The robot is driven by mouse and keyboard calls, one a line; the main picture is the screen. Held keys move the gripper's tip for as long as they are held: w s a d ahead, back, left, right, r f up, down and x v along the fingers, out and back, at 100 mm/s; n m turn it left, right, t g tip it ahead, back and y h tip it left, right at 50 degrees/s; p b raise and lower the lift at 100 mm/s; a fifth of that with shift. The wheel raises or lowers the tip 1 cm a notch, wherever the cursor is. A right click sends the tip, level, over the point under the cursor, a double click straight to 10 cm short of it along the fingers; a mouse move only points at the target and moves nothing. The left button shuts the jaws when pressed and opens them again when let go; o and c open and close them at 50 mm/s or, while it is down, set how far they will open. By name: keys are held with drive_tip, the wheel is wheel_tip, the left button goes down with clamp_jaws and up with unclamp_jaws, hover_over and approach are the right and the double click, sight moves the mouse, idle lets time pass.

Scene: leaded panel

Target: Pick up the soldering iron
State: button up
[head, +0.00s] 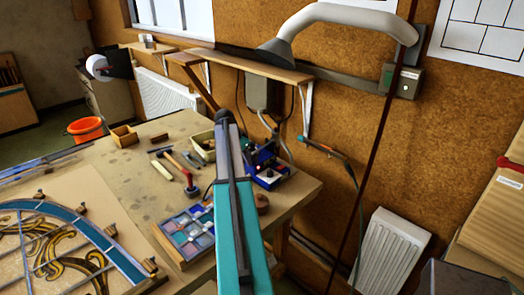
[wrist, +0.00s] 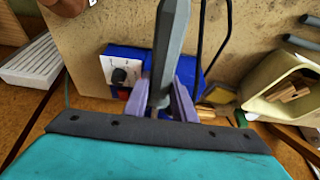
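In the wrist view, a dark grey faceted bar, apparently the handle of the soldering iron (wrist: 172,45), runs down from the top edge to between my two purple fingers. My gripper (wrist: 162,98) has one finger on each side of it, and both look very close to it. I cannot tell whether they press on it. The blue soldering station (wrist: 122,72) with a white knob panel is just behind the fingers. In the head view the station (head: 268,170) stands near the table's wall edge. There, my teal and dark arm hides the gripper and iron.
A cream tray (wrist: 268,72) with wooden pieces and a yellow sponge (wrist: 221,95) lie right of the fingers in the wrist view. In the head view, a glass sample box (head: 188,235), hand tools (head: 162,168) and a leaded panel (head: 45,245) occupy the table (head: 125,190).

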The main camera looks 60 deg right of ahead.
clamp_jaws()
drive_tip(key=shift+d+r, duration=0.1)
drive_tip(key=shift+r, duration=0.15)
drive_tip(key=shift+r+b, duration=0.4)
drive_tip(key=shift+r, duration=0.15)
drive_tip(key=shift+r+b, duration=1.6)
drive_tip(key=shift+r, duration=2.7)
